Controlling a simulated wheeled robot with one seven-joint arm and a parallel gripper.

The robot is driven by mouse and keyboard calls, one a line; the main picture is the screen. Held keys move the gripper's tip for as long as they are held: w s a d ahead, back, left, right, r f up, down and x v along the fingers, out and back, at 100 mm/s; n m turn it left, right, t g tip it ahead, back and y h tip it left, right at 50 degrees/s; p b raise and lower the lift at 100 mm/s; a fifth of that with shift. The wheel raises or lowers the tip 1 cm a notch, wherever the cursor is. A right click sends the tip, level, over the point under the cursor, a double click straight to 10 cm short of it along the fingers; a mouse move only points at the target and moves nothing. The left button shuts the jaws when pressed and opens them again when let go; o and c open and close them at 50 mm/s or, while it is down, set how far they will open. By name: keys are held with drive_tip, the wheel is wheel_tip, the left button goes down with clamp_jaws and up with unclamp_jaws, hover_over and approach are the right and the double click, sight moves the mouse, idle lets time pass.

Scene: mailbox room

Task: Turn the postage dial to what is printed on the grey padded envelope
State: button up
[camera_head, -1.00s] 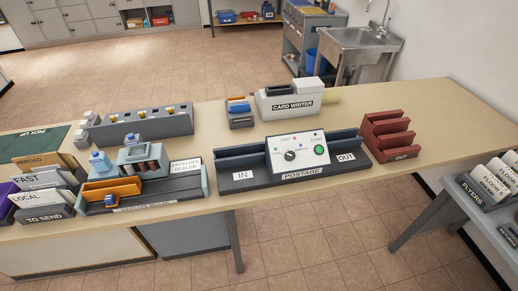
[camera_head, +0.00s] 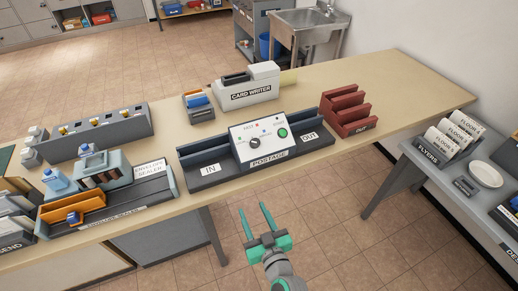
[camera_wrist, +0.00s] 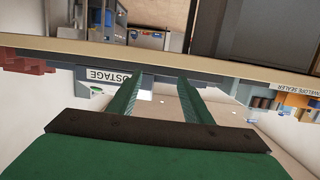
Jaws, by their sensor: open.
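The postage machine (camera_head: 240,151) stands on the table, a white sloped panel between the IN slot (camera_head: 205,171) and the OUT slot (camera_head: 310,137). The dial's setting is too small to read. My gripper (camera_head: 257,214) is open and empty, in front of the table and below the machine. In the wrist view my gripper (camera_wrist: 160,88) shows spread fingers, with the POSTAGE label (camera_wrist: 108,76) by the left one. I cannot make out a grey padded envelope.
The envelope sealer (camera_head: 150,190) stands left of the machine. The card writer (camera_head: 250,90) and a red OUT rack (camera_head: 345,113) stand behind and right. A grey side table (camera_head: 440,180) with flyers is at right. Floor in front is clear.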

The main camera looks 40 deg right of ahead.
drive_tip(key=n+t, duration=0.2)
approach(256, 143)
drive_tip(key=s, duration=0.3)
drive_tip(key=x, duration=1)
drive_tip(key=shift+w+a+f, duration=0.1)
drive_tip(key=shift+w+a, duration=0.05)
drive_tip(key=shift+a, duration=0.2)
drive_tip(key=c, duration=1.1)
